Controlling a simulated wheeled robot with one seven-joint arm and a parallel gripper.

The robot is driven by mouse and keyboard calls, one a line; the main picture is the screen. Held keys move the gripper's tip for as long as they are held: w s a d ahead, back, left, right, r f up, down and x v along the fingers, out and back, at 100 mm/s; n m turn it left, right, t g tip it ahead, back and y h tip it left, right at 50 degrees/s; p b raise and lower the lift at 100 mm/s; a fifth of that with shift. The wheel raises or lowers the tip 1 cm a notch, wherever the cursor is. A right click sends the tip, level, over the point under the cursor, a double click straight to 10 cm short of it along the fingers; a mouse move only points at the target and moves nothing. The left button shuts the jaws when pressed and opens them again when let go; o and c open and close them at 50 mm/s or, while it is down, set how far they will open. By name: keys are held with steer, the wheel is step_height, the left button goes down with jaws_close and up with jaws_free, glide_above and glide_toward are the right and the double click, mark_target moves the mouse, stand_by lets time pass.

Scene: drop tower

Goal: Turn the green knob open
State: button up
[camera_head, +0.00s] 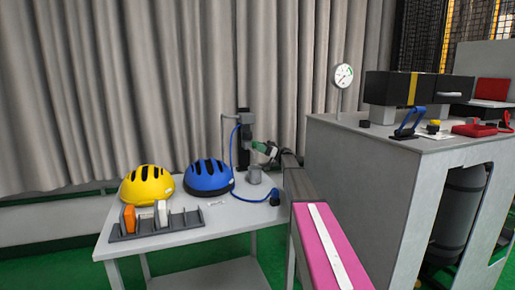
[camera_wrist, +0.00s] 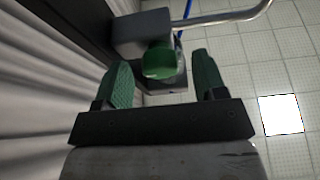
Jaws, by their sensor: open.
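The green knob (camera_wrist: 160,62) shows in the wrist view, on a grey block (camera_wrist: 142,32) with a metal pipe. It lies between the two green fingers of my gripper (camera_wrist: 166,80), slightly beyond the tips. The fingers stand apart, with a gap to the knob on each side, so my gripper is open. In the head view my gripper (camera_head: 265,150) is at the upright dark stand (camera_head: 243,140) at the back of the table. The knob cannot be told apart from the green fingers there.
A blue hose runs from the stand. A grey cabinet (camera_head: 350,170) with a gauge (camera_head: 343,76) stands at right. A curtain hangs behind.

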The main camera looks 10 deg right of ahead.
steer(key=v, duration=0.7)
steer(key=shift+c, duration=0.2)
steer(key=shift+r, duration=0.25)
steer(key=x, duration=0.7)
steer(key=shift+a+r, duration=0.1)
steer(key=shift+a, duration=0.05)
steer(key=c, duration=0.9)
